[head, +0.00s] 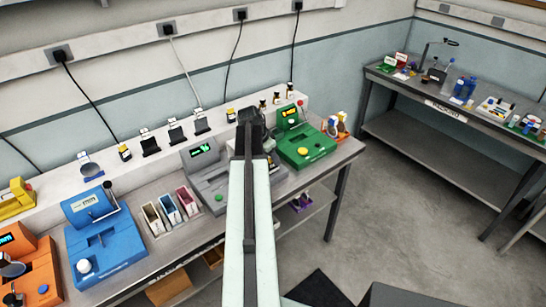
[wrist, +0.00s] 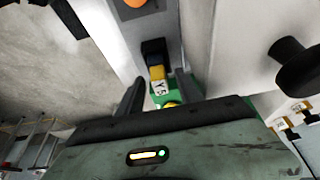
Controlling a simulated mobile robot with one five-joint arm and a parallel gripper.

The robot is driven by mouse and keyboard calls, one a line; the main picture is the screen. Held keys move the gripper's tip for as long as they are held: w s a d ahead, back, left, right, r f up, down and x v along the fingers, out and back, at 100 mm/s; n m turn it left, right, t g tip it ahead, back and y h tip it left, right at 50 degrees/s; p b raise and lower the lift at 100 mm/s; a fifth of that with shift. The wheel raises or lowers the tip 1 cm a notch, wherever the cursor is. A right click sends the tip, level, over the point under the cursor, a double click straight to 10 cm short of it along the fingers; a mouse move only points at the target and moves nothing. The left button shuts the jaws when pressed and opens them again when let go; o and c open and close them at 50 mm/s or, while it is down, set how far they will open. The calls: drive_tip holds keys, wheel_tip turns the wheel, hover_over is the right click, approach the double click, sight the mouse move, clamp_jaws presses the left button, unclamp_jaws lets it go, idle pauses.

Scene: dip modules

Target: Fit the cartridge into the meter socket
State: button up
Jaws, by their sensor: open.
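My gripper (wrist: 158,92) is open, with its two dark fingers apart in the wrist view. A small yellow-and-black piece with a white label (wrist: 157,78) shows between and beyond the fingertips; I cannot tell whether it is the cartridge or whether the fingers touch it. A patch of green shows just behind it. In the head view my gripper (head: 250,122) is over the bench, its fingertips hidden behind its dark wrist. The green meter (head: 306,147) stands to its right, with a lit display and a yellow button. A grey meter (head: 205,178) stands to its left.
A blue meter (head: 104,243), an orange meter (head: 32,272) and cartridge-like pieces in white bins (head: 170,210) stand farther left. A second bench (head: 450,107) stands at right, with open floor (head: 400,190) between.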

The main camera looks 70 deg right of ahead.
drive_tip(key=p+v, duration=1.1)
drive_tip(key=v, duration=0.1)
drive_tip(key=shift+r, duration=0.2)
drive_tip(key=shift+s, duration=0.15)
drive_tip(key=w+a+f+n+t+y, duration=0.15)
drive_tip(key=w+a+n, duration=1.05)
drive_tip(key=w+a, duration=1.5)
drive_tip(key=w+a+n+t+y, duration=0.1)
drive_tip(key=a+n, duration=1.1)
drive_tip(key=a, duration=2.4)
drive_tip(key=shift+w+a+f+n+y, duration=0.2)
drive_tip(key=shift+w+n+y, duration=0.1)
drive_tip(key=shift+y, duration=0.35)
